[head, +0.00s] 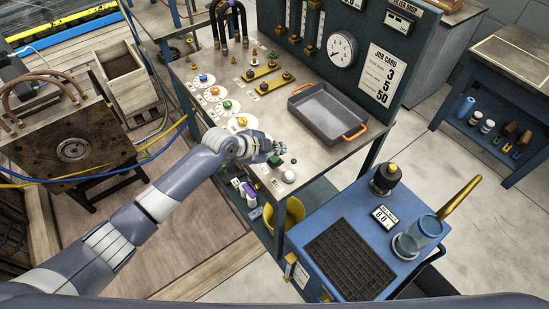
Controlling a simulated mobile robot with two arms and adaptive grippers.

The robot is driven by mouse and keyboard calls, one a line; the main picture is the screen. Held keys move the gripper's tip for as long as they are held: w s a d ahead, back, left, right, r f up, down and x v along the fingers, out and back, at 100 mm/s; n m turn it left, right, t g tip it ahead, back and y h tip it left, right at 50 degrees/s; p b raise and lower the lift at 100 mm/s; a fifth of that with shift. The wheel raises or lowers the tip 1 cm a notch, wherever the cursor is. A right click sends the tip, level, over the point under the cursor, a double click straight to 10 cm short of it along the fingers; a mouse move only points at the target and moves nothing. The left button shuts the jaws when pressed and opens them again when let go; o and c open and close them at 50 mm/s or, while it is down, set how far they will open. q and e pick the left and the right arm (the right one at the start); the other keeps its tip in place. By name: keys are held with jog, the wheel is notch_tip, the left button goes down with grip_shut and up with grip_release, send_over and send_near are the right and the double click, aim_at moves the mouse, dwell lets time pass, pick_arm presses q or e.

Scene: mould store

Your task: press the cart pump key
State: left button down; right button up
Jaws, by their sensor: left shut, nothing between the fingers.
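The blue cart (330,218) stands at the lower right, at the bench's near end. On its top are a black round unit with a yellow cap (388,177), a small display (384,216), a clear blue-tinted jar (418,238) with a gold handle, and a black grid mat (348,258). I cannot tell which part is the pump key. My left gripper (281,147) is shut and empty above the bench's near end. A green key (275,161) and a white round key (289,177) lie just below it; contact cannot be made out. My right gripper is out of view.
The bench (330,152) bears a grey tray (326,112) with orange handles and several coloured knobs. A gauge panel (358,30) stands behind it. A yellow bucket (291,212) sits below. Bare floor (468,150) lies to the right of the cart.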

aim_at(275, 159)
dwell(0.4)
pick_arm(q)
jog(key=shift+f+b, duration=0.4)
jog(key=shift+f, duration=0.05)
jog(key=shift+f+b, duration=0.4)
jog(key=shift+f, duration=0.05)
dwell(0.5)
jog(key=shift+r, duration=0.1)
jog(key=shift+r+p, duration=0.75)
jog(key=shift+r, duration=0.1)
jog(key=shift+r, duration=0.25)
notch_tip(275, 159, up, 5)
jog(key=p, duration=0.4)
jog(key=shift+r+p, duration=0.2)
jog(key=shift+p, duration=0.2)
